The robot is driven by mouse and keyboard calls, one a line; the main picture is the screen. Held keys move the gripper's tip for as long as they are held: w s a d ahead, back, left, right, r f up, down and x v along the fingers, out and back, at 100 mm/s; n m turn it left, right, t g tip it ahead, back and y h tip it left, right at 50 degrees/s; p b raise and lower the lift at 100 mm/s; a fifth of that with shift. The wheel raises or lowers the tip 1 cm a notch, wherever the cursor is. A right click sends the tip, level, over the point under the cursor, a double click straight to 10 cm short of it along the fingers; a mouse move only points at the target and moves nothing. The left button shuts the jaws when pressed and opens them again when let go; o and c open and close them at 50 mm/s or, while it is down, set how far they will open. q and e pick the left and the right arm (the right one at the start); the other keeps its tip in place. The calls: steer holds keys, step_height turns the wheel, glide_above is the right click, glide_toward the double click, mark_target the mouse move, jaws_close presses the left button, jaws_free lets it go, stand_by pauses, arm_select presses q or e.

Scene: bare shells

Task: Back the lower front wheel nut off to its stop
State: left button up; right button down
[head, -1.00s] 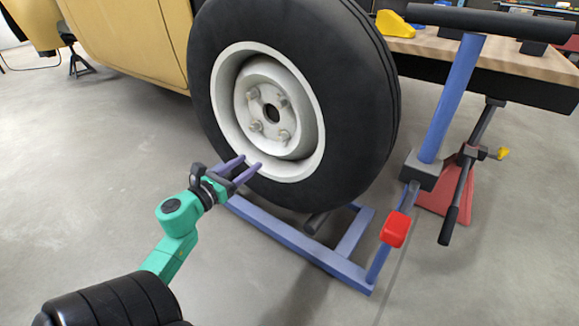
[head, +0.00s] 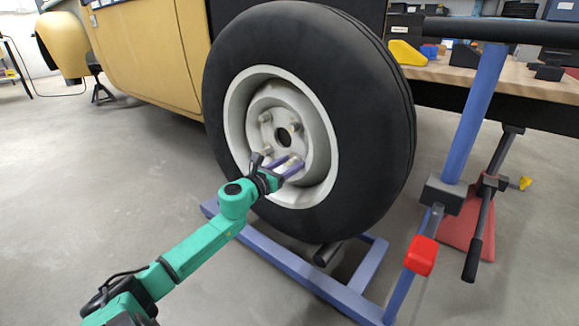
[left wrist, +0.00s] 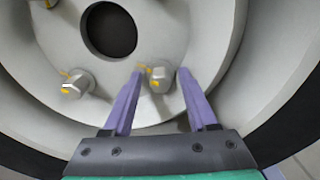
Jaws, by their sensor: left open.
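The front wheel (head: 392,130) has a pale rim and several nuts around a dark hub hole (head: 283,136). My left gripper (head: 296,160) is at the lower part of the hub, with its purple fingers pointing at the wheel. In the left wrist view, the left gripper (left wrist: 160,72) is open, its fingertips on either side of a lower grey nut (left wrist: 158,77) with yellow marks. The right finger looks very close to that nut; I cannot tell whether it touches. Another nut (left wrist: 77,84) sits to the left, outside the fingers. My right gripper is not in view.
A blue wheel dolly frame (head: 290,262) lies under the wheel, with an upright post (head: 475,110) and a red block (head: 420,255) at the right. A workbench (head: 470,75) and a red stand (head: 465,220) stand behind.

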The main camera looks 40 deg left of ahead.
arm_select(q)
jaws_close()
